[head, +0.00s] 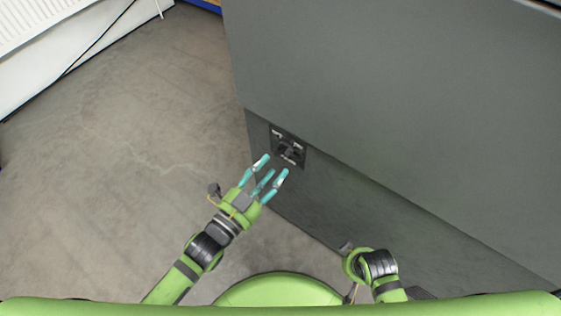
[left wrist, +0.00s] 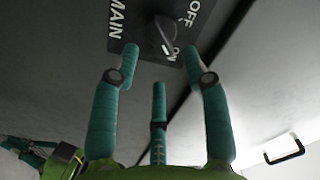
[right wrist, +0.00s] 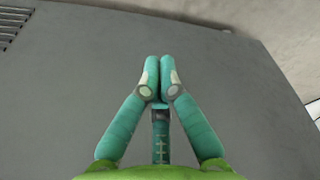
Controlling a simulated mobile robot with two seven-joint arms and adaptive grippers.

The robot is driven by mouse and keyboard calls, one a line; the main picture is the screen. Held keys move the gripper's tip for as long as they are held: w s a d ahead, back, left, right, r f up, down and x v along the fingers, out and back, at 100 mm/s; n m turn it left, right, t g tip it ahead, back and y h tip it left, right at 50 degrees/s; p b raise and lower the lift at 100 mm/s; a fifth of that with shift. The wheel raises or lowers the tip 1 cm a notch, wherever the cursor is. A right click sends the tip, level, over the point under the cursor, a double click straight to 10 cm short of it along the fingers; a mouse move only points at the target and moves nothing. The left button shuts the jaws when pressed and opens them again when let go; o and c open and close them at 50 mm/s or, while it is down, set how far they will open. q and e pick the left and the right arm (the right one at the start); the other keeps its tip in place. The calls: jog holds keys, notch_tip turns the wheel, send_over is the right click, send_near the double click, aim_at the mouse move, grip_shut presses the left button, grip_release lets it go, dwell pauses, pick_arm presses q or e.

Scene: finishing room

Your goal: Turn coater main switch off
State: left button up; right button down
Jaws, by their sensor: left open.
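The main switch (head: 289,149) is a dark plate with a knob on the lower part of the grey coater cabinet (head: 390,90). In the left wrist view the switch knob (left wrist: 165,36) is close, with the labels MAIN, OFF and ON around it. The knob's lower end appears to point toward ON. My left gripper (head: 272,168) is open just in front of the switch, its fingertips spread on either side below the knob, with no clear contact. My right gripper (right wrist: 164,63) has its fingertips together, with nothing visible between them.
The cabinet's upper panel overhangs the switch plate. Bare concrete floor (head: 130,130) is free to the left. A white radiator (head: 40,35) stands at the top left. A black handle (left wrist: 285,152) shows on a pale surface in the left wrist view.

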aim_at(283, 151)
pick_arm(q)
jog(key=shift+b+x, duration=0.3)
jog(key=shift+x, duration=2.05)
jog(key=shift+a, duration=0.1)
jog(key=c, duration=0.9)
grip_shut()
pick_arm(e)
jog(key=shift+w+a+r, duration=0.1)
jog(key=shift+w+r, duration=0.1)
jog(key=shift+r, duration=0.3)
jog(key=shift+w+r, duration=0.2)
jog(key=shift+r, duration=0.25)
jog(key=shift+r, duration=0.1)
